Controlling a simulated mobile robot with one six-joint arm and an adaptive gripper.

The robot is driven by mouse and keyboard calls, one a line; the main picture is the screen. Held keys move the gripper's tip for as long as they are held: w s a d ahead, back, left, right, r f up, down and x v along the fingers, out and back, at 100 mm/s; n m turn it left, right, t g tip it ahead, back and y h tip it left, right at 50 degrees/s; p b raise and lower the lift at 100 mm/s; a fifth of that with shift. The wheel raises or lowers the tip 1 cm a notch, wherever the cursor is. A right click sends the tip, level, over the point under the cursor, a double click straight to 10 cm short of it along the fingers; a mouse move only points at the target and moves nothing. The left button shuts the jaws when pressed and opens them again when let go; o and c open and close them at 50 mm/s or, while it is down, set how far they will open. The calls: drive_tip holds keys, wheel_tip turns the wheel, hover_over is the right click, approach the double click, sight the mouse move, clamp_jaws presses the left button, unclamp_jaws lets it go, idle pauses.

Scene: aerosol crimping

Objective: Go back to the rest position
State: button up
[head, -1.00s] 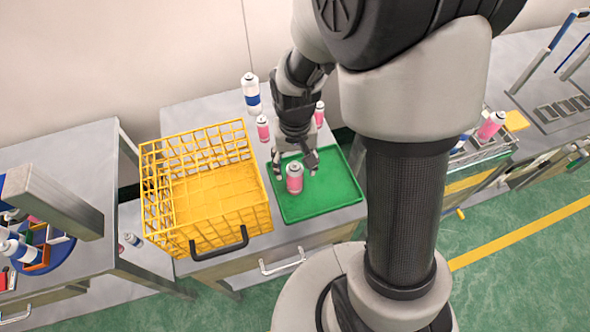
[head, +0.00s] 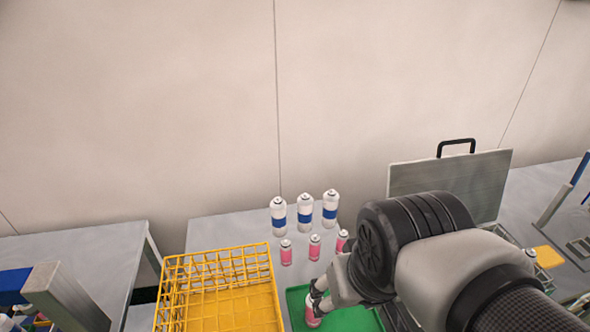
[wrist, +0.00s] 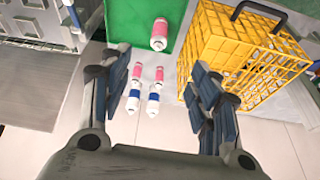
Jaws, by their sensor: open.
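My gripper (head: 317,296) shows low in the head view, partly hidden by my arm. In the wrist view its two fingers (wrist: 160,92) are spread wide with nothing between them. A pink can with a white top (head: 312,316) stands on the green tray (head: 366,320), close to my gripper in the head view. In the wrist view this pink can (wrist: 159,35) is beyond the fingertips, apart from them, on the green tray (wrist: 130,20).
A yellow wire basket (head: 220,258) stands left of the tray. Behind the tray are three pink cans (head: 286,252) and three white-and-blue bottles (head: 305,210). A grey panel with a black handle (head: 455,180) stands at the right. The wall is behind.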

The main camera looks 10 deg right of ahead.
drive_tip(key=shift+s+r+t, duration=0.2)
drive_tip(key=shift+s+r, duration=0.1)
drive_tip(key=shift+s, duration=0.45)
drive_tip(key=shift+s+r+t, duration=0.2)
drive_tip(key=shift+s+r, duration=0.05)
drive_tip(key=shift+s, duration=0.45)
